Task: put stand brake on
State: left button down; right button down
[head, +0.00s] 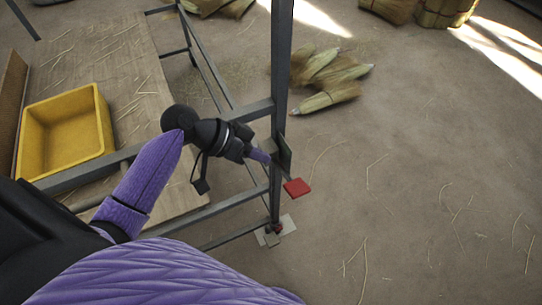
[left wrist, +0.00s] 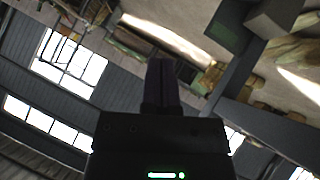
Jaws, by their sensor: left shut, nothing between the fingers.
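A metal stand with a tall grey post (head: 281,60) rises at the centre of the head view. A red pedal (head: 297,187), which looks like the brake, sticks out to the right of the post, low down. My left gripper (head: 268,161) is shut and empty, with its tip at the post, just up and left of the red pedal. I cannot tell whether it touches the post. In the left wrist view the shut fingers (left wrist: 161,80) point up the picture, and the pedal does not show. My right gripper is not in view.
A yellow bin (head: 64,130) sits on the straw-strewn wooden table (head: 135,75) at the left. A foot plate (head: 285,225) with a small red part lies at the post's base. Straw bundles (head: 330,75) lie on the floor behind. The floor at right is mostly clear.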

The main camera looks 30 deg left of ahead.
pick_arm(q)
jog(key=b, duration=0.2)
send_over(294, 189)
jog(key=w+a, duration=0.2)
jog(key=a, duration=0.1)
jog(key=f, duration=0.5)
jog(key=shift+s+d+f, duration=0.15)
jog(key=shift+s+d, duration=0.05)
jog(key=shift+s, duration=0.05)
jog(key=shift+s+d+f, duration=0.2)
jog(key=shift+d+f, duration=0.05)
jog(key=shift+f, duration=0.35)
jog(key=shift+s+d+f, duration=0.15)
jog(key=shift+d+f, duration=0.05)
jog(key=shift+f, duration=0.4)
jog(key=shift+s+d+f+b, duration=0.2)
jog(key=shift+f+b, duration=0.15)
jog(key=shift+f, duration=0.2)
